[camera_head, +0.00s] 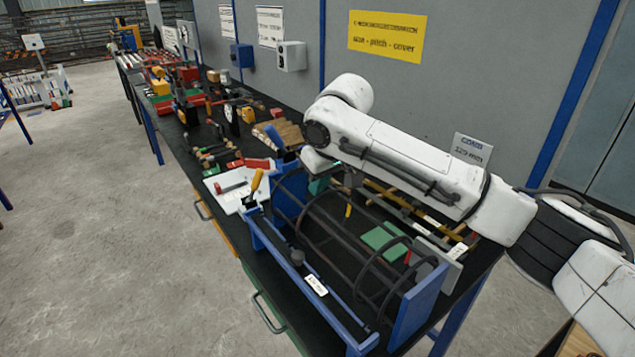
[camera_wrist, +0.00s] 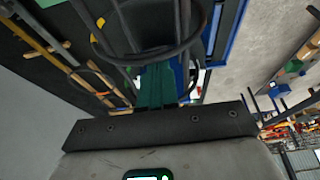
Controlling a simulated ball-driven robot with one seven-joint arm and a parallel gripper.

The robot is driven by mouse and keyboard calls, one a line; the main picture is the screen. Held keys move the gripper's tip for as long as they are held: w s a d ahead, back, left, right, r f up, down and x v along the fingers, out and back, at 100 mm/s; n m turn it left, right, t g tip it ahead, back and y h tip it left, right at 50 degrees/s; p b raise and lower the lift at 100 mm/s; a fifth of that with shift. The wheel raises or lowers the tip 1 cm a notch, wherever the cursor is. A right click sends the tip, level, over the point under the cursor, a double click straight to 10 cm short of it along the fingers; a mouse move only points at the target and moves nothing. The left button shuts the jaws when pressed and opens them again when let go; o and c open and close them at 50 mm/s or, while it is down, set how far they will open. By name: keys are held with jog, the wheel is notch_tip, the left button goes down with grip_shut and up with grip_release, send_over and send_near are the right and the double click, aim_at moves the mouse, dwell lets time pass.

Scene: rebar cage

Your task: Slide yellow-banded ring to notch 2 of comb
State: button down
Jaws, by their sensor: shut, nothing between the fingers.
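The rebar cage of dark rods and rings (camera_head: 355,255) lies in a blue jig (camera_head: 420,305) on the bench. A yellow band (camera_head: 348,210) shows near the cage's far part. In the wrist view a dark ring (camera_wrist: 150,58) with a yellow patch (camera_wrist: 94,38) at its left side curves across, close to my gripper's green fingers (camera_wrist: 157,72). The fingers are shut, with nothing held. In the head view my arm mostly hides my gripper; a bit of green (camera_head: 318,185) shows at the cage's far end. I cannot make out the comb's notches.
A sign reading COMB (camera_head: 473,150) stands behind the bench. Many tools crowd the bench further left. The floor (camera_head: 120,240) is clear.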

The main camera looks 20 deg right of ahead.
jog(key=shift+r, duration=0.1)
jog(key=p, duration=0.3)
jog(key=shift+s, duration=0.4)
jog(key=shift+s+d+f+p, duration=0.2)
jog(key=shift+d+f+p, duration=0.05)
jog(key=shift+p, duration=0.25)
jog(key=shift+r, duration=0.1)
